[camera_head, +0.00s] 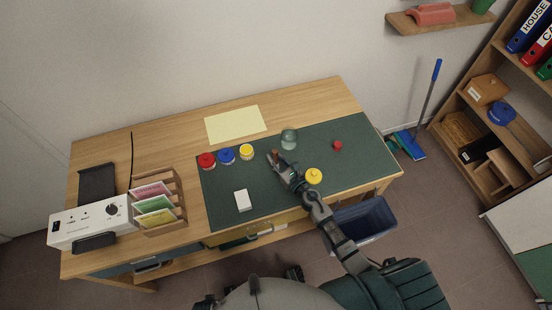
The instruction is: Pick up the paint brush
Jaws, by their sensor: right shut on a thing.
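My right gripper (277,159) reaches over the green mat (222,183) on the wooden desk, its arm coming up from the lower right. It is shut on a small, thin brown thing, likely the paint brush (274,152), which shows only at the fingertips. The rest of the brush is hidden by the fingers or too small to make out. I cannot tell whether it touches the mat. My left gripper does not show.
Red (206,160), blue (227,155) and yellow (246,151) paint pots stand left of the gripper. A glass jar (289,138) is just behind it. A yellow lid-like thing (314,176), white block (242,200) and red object (337,146) lie on the mat.

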